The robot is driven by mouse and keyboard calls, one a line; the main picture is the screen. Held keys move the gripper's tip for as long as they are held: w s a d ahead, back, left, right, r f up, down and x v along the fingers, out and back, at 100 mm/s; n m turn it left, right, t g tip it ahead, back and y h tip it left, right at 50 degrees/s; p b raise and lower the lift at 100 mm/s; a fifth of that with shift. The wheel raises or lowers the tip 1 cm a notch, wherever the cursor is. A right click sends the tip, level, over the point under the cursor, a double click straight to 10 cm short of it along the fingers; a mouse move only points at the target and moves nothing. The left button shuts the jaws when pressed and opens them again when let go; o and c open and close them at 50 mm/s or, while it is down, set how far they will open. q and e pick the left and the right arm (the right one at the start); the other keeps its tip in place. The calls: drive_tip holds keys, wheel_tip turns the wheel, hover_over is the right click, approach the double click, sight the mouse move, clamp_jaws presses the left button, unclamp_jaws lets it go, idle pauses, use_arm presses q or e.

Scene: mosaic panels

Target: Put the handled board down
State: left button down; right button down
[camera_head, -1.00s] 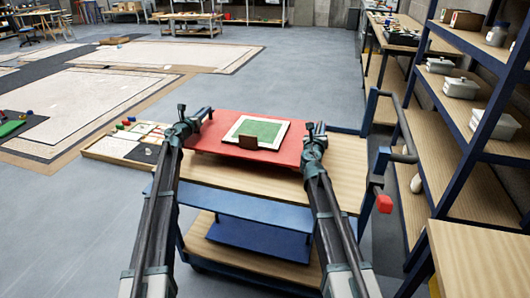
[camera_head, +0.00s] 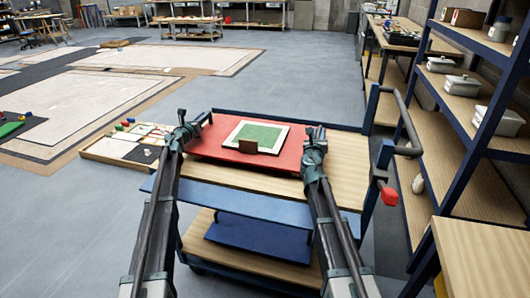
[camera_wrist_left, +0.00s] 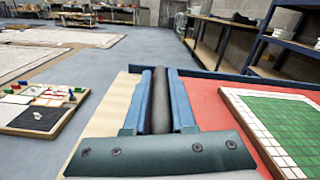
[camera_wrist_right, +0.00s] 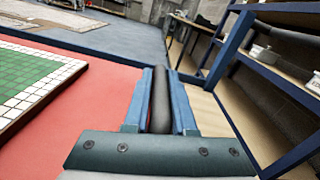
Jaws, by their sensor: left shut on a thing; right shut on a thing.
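The board lies level at the top of a wood-and-blue cart (camera_head: 345,170). I cannot tell whether it touches the cart top. My left gripper (camera_head: 182,132) is shut on the dark bar handle (camera_wrist_left: 161,88) at the board's left side. My right gripper (camera_head: 315,146) is shut on the matching handle (camera_wrist_right: 160,95) at the right side. The board's underside is hidden.
The cart's blue back rim (camera_head: 285,120) runs behind the board; its handle rail (camera_head: 408,120) rises at the right. Shelving (camera_head: 465,110) with white containers stands at the right. A low tray (camera_head: 112,150) with coloured pieces is left of the cart. Bare cart top shows right of the board.

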use_arm(q)
drive_tip(key=shift+f, duration=0.35)
use_arm(e)
drive_tip(key=shift+f, duration=0.35)
use_arm(q)
drive_tip(key=c, duration=0.7)
unclamp_jaws()
drive_tip(key=shift+r, duration=0.15)
drive_tip(key=shift+c, duration=0.2)
use_arm(e)
drive_tip(key=c, duration=0.7)
unclamp_jaws()
drive_tip(key=shift+r, duration=0.15)
drive_tip(key=shift+c, duration=0.2)
use_arm(q)
drive_tip(key=shift+s, duration=0.2)
use_arm(e)
drive_tip(key=shift+s, duration=0.1)
use_arm(q)
drive_tip(key=v, duration=1.1)
drive_tip(key=shift+s+a, duration=0.1)
drive_tip(key=shift+s, duration=0.25)
use_arm(e)
drive_tip(key=v, duration=1.2)
